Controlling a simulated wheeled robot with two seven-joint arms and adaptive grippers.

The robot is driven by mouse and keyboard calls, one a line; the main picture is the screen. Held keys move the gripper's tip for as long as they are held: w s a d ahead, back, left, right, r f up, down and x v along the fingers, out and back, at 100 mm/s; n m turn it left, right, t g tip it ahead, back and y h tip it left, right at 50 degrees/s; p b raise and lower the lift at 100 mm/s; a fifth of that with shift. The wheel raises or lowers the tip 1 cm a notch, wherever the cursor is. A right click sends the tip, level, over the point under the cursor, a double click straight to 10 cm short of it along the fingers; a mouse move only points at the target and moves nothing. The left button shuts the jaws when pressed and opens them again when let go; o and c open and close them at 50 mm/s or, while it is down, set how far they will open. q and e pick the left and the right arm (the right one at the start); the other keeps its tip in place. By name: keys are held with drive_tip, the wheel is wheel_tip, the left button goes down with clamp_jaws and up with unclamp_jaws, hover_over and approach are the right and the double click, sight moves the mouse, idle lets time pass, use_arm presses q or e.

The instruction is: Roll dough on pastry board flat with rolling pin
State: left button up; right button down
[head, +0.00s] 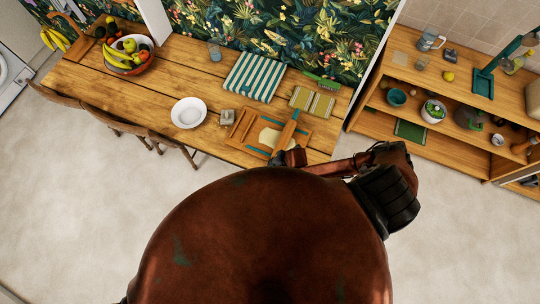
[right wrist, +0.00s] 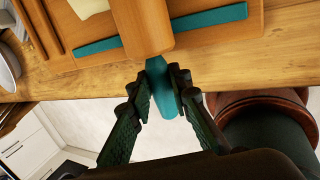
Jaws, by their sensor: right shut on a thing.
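The pastry board (head: 240,125) lies on the wooden table near its front right edge. The pale, flat-looking dough (head: 269,138) is on the board and shows at the top left of the right wrist view (right wrist: 90,5). The rolling pin (head: 285,134), with a wooden body and teal handles, lies across the board beside or over the dough's right side; I cannot tell which. My right gripper (head: 292,157) is shut on the pin's near handle. In the right wrist view, its fingers (right wrist: 165,90) flank the teal handle (right wrist: 159,78). My left gripper is not in view.
Chairs (head: 130,125) line the front left. A shelf (head: 455,95) stands right.

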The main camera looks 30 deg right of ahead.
drive_tip(key=shift+s+d+p, duration=0.5)
drive_tip(key=shift+s+d, duration=0.75)
drive_tip(key=shift+s, duration=0.25)
drive_tip(key=shift+s+d+p, duration=0.5)
drive_tip(key=shift+s+d, duration=0.7)
drive_tip(key=shift+s, duration=0.25)
